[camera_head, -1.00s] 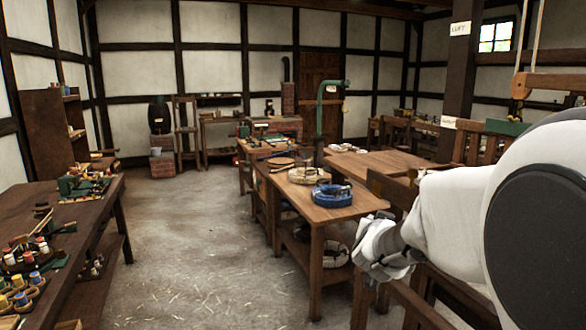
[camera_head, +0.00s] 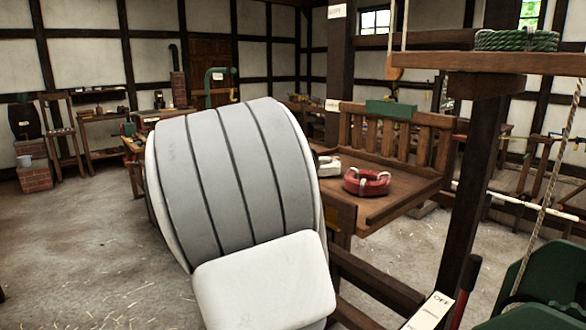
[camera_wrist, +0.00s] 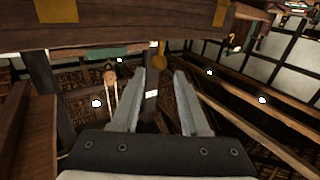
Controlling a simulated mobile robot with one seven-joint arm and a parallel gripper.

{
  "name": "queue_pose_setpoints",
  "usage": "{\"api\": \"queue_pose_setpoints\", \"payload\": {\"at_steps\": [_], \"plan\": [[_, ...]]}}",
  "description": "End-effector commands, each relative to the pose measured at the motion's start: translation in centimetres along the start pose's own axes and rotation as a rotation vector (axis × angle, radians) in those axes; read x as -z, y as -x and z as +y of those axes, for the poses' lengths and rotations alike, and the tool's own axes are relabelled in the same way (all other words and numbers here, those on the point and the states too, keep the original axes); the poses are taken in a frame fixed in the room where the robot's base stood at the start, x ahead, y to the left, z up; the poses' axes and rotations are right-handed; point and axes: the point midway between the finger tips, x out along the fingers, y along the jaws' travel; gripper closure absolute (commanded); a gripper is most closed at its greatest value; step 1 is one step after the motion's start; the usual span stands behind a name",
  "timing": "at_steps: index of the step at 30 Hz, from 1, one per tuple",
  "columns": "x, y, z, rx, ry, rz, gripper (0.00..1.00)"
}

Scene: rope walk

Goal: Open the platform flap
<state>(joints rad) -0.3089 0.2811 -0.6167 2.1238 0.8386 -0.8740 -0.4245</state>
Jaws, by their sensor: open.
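In the head view a wooden platform (camera_head: 385,212) stands right of centre with a red rope coil (camera_head: 367,182) and a white coil (camera_head: 327,166) on it. An upright slatted panel (camera_head: 424,145) with a green plate (camera_head: 391,110) on its top edge stands at its back. I cannot tell for sure which part is the flap. My gripper (camera_wrist: 160,76) is open and empty in the wrist view, its fingers pointing toward a dark wooden beam (camera_wrist: 150,32) with yellow plates. My arm hides the gripper in the head view.
A dark post (camera_head: 475,190) and a wooden shelf (camera_head: 510,62) with a green rope coil (camera_head: 516,40) stand at the right. A green machine (camera_head: 545,285) and a panel marked OFF (camera_head: 430,311) are at the lower right. The floor (camera_head: 80,245) at left is clear.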

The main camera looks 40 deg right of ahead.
Motion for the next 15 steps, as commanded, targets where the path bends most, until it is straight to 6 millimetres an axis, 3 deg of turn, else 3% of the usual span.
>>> {"api": "queue_pose_setpoints", "payload": {"at_steps": [15], "plan": [[-0.1, -10.9, 0.1, -0.002, 0.003, -0.001, 0.55]]}}
